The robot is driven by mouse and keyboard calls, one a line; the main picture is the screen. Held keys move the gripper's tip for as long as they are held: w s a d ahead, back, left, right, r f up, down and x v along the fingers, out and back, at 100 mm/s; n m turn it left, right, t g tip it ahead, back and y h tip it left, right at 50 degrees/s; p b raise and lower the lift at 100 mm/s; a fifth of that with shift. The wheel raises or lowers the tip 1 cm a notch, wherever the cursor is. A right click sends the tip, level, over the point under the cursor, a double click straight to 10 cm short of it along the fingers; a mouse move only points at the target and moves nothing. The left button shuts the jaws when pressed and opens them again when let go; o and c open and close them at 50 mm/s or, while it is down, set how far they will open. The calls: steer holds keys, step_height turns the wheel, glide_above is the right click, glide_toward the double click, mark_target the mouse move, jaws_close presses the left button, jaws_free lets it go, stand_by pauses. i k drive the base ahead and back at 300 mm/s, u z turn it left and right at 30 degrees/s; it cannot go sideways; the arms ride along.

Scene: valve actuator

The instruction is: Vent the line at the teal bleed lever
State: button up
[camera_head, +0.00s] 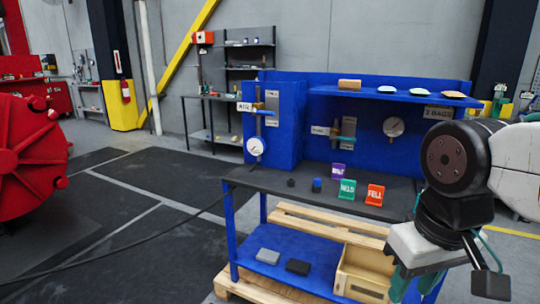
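The other teal part (345,140) is on the back panel, beside a tan piece and a grey plate. My gripper (415,286) hangs at the lower right, in front of the bench's right end and well apart from both teal parts. Its teal fingers point down; their opening is unclear.
The dark bench top (300,184) holds purple, green and red signs and small blocks. A second gauge (393,127) is on the back panel. Below are a wooden pallet (330,222), an open wooden box (364,273) and a blue shelf. A large red machine (30,150) stands left.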

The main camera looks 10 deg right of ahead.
mark_target(333, 136)
steer(key=k, duration=0.3)
steer(key=u, duration=1.1)
steer(key=i, duration=1.1)
steer(key=z, duration=0.45)
steer(key=i, duration=0.6)
steer(key=z, duration=1.25)
steer(key=i, duration=0.6)
steer(key=z, duration=0.65)
